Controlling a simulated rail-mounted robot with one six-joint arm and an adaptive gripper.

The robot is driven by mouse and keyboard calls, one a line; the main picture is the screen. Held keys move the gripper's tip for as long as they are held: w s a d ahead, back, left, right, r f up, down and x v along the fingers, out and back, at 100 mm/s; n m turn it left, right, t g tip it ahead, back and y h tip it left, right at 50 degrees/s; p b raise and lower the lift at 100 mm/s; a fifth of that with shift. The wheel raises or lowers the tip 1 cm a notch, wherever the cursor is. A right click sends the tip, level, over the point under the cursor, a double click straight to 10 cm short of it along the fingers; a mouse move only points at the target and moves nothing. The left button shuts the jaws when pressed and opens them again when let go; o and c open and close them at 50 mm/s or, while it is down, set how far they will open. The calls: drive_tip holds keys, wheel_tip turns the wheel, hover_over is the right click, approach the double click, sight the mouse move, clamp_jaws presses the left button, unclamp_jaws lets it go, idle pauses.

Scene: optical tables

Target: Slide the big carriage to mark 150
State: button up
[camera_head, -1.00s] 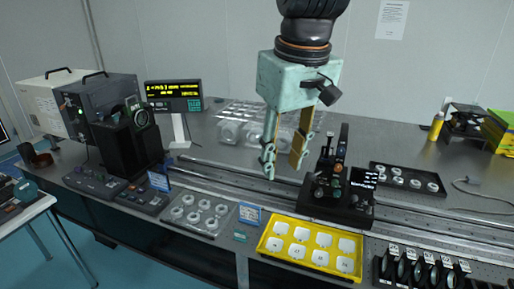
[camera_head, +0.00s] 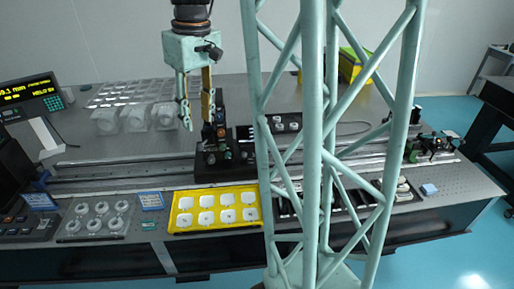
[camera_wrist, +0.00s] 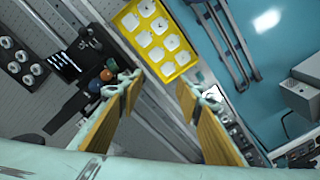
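A black carriage (camera_head: 212,160) with knobs and posts sits on the long rail (camera_head: 110,178) in the head view. A second, smaller-looking assembly (camera_head: 430,148) stands farther right along the rail. My gripper (camera_head: 197,116) points down just left of and above the black carriage, partly overlapping its posts. Its fingers are spread with nothing visible between them. In the wrist view the carriage (camera_wrist: 84,102), with red and blue knobs, lies beside the left finger of my gripper (camera_wrist: 163,88). Contact cannot be judged. The scale marks are not readable.
A yellow tray (camera_head: 174,212) of white pieces lies in front of the rail. A display (camera_head: 30,96) at far left shows a partly cut-off reading ending "9.1 mm".

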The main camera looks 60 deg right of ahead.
drive_tip(key=s+d+f+p, duration=0.2)
drive_tip(key=d+f, duration=0.2)
drive_tip(key=d, duration=0.5)
drive_tip(key=s+d+f+m+y+p, duration=0.1)
drive_tip(key=s+d+f+p, duration=0.1)
drive_tip(key=d+f, duration=0.3)
drive_tip(key=s+d+f+m+p, duration=0.1)
drive_tip(key=d+f, duration=0.3)
drive_tip(key=d, duration=0.9)
drive_tip(key=shift+s+d+f+y+p, duration=0.15)
drive_tip(key=shift+s+d+y+p, duration=0.2)
drive_tip(key=shift+s+p, duration=0.45)
drive_tip(key=shift+w+a, duration=0.1)
drive_tip(key=shift+s+x, duration=0.1)
drive_tip(key=shift+x, duration=3.35)
drive_tip(key=shift+s+x, duration=0.15)
drive_tip(key=shift+x, duration=3.3)
clamp_jaws()
drive_tip(key=shift+s, duration=0.1)
